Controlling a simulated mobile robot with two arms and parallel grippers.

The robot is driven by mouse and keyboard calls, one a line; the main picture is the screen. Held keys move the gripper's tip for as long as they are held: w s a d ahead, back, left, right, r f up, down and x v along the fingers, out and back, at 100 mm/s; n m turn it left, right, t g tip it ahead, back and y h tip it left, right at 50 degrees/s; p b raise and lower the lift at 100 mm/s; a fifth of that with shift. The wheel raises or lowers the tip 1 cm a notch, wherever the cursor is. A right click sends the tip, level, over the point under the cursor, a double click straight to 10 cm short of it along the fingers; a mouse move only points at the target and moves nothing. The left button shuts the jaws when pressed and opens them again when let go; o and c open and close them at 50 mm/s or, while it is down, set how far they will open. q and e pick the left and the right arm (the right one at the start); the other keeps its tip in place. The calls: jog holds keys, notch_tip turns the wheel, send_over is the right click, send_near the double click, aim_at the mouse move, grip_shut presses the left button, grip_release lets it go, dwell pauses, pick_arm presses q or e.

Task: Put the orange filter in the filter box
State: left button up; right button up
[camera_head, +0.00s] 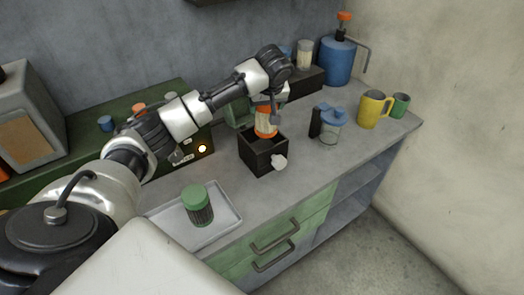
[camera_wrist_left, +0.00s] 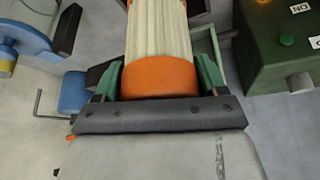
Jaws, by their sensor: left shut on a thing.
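The orange filter (camera_head: 266,122) has orange ends and a pale pleated body. My left gripper (camera_head: 270,97) is shut on it and holds it roughly upright over the dark open-topped box (camera_head: 256,160). The filter's lower orange end is at the box opening; I cannot tell whether it is above the rim or slightly inside. In the left wrist view, the green fingers grip the filter's orange end (camera_wrist_left: 160,78) from both sides, with the pleated body stretching away. The box has a white knob on its front. My right gripper is not in view.
A green-capped filter (camera_head: 198,206) stands on a pale tray (camera_head: 226,226) at the front. A blue-lidded jar (camera_head: 329,128), a yellow mug (camera_head: 374,109) and a green mug (camera_head: 400,105) stand right. A green machine with a lit lamp (camera_head: 202,149) is left of the box.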

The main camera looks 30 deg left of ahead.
aim_at(262, 129)
pick_arm(q)
jog(key=shift+w+a+f+n, duration=0.45)
jog(key=shift+a+f, duration=0.1)
jog(key=shift+a, duration=0.25)
notch_tip(262, 129, down, 8)
jog(key=shift+s+f+p, duration=0.1)
jog(key=shift+s+p, duration=0.05)
jog(key=shift+p, duration=0.65)
jog(key=shift+f, duration=0.3)
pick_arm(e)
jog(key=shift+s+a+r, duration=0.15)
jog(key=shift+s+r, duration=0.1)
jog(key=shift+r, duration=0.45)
pick_arm(q)
jog(key=shift+f, duration=0.15)
jog(key=o, duration=0.8)
jog(key=shift+c, duration=0.2)
